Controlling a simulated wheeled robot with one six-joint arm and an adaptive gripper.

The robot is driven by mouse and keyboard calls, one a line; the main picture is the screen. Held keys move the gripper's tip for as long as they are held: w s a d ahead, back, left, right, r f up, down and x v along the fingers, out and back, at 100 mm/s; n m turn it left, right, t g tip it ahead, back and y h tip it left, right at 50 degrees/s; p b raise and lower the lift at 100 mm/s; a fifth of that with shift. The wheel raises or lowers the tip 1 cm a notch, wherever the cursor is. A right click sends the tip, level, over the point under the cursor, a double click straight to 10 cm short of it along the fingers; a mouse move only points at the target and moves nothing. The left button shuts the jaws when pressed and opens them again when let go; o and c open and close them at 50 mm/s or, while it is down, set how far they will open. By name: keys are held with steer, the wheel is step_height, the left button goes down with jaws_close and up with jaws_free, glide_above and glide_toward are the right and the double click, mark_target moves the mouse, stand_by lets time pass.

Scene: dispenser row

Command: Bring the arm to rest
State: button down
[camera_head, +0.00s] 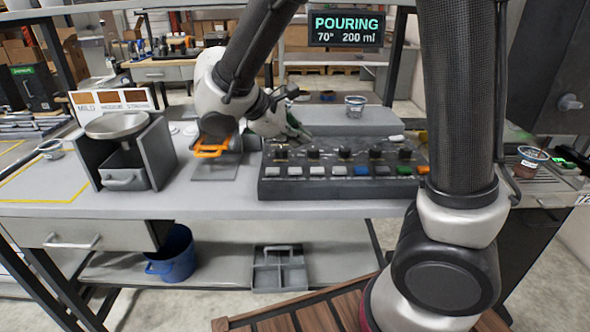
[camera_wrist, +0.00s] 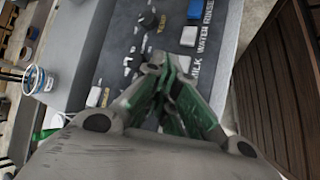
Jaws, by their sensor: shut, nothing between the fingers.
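My gripper (camera_head: 298,131) is at the back left of the dark control panel (camera_head: 320,185) in the head view, partly hidden by my wrist. In the wrist view, my gripper (camera_wrist: 167,68) has its green-and-grey fingers together with nothing between them. It hangs over the control panel (camera_wrist: 125,28), whose printed words include TEMP, MILK, WATER and RINSE. I cannot tell whether the fingertips touch the panel. My arm bends over the counter from the right.
A cup (camera_head: 355,105) stands on a grey block behind the panel. An orange handle (camera_head: 212,149) is close below my wrist. A grey unit with a drawer (camera_head: 124,178) stands left. Another cup (camera_head: 531,160) is at right. A display (camera_head: 346,29) reads POURING, 70°, 200 ml.

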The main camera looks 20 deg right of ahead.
steer(key=shift+r, duration=0.15)
stand_by(0.3)
steer(key=shift+s+f+g+y, duration=0.5)
steer(key=shift+s+f+g, duration=0.1)
steer(key=shift+s+f, duration=0.65)
steer(key=s, duration=0.1)
steer(key=s+m+g+y, duration=0.1)
steer(key=shift+s+d+f, duration=0.1)
steer(key=shift+s+d, duration=0.25)
steer(key=s+d+r+m+t+y, duration=0.3)
steer(key=s+d+r+m+y, duration=0.3)
steer(key=d, duration=0.8)
steer(key=s+r+m, duration=0.3)
steer(key=s+m, duration=0.2)
steer(key=s, duration=0.1)
steer(key=shift+s+r+m+t+y, duration=0.15)
steer(key=shift+s+m+t+y, duration=0.15)
steer(key=shift+s+t+y, duration=0.1)
stand_by(1.0)
